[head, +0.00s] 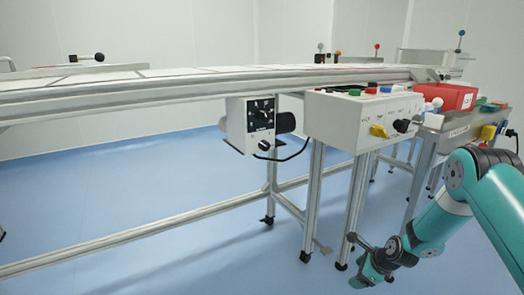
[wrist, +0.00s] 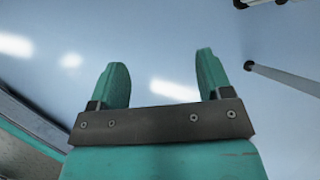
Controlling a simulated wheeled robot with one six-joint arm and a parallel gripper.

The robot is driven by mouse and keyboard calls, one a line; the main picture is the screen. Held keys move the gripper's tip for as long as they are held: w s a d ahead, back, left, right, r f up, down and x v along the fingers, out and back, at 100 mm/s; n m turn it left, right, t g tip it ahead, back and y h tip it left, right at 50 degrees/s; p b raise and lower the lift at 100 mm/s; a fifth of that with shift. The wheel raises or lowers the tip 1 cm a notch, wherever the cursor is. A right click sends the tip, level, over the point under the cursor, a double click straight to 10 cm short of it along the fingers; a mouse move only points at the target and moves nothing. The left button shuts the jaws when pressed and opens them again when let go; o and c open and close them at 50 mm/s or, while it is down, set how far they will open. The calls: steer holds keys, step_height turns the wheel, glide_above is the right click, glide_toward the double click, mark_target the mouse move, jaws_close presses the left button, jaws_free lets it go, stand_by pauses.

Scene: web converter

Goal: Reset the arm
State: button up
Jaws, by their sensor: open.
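My teal arm (head: 450,222) reaches in from the right edge of the head view and bends downward. My gripper (head: 360,262) is low, in front of the table legs and above the blue floor. In the wrist view my gripper (wrist: 160,80) shows two teal fingers spread apart with nothing between them.
A long conveyor (head: 190,90) on metal legs crosses the head view. A red bin (head: 455,97) stands on a metal table at the right. The floor (head: 150,190) at left is clear.

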steer(key=s+a+r+n+g+p, duration=0.1)
steer(key=s+a+r+n, duration=0.3)
steer(key=r, duration=0.5)
steer(key=s+a+r+n+g, duration=0.1)
steer(key=s+a+r+n, duration=0.25)
steer(key=r+n, duration=0.4)
steer(key=s+a+r+n+g+p, duration=0.1)
steer(key=s+a+r+n, duration=0.3)
steer(key=r, duration=0.7)
steer(key=s+a+r+n+g+p, duration=0.1)
steer(key=s+a+r+n, duration=0.1)
steer(key=s+r+n, duration=0.8)
steer(key=s+a+r+n+g+p, duration=0.1)
steer(key=s+r+n, duration=0.4)
steer(key=s, duration=0.9)
step_height(320, 180, up, 36)
steer(key=p, duration=3.7)
steer(key=shift+a+r+n, duration=0.2)
steer(key=shift+a+n, duration=0.05)
steer(key=shift+n, duration=0.1)
steer(key=shift+w, duration=0.1)
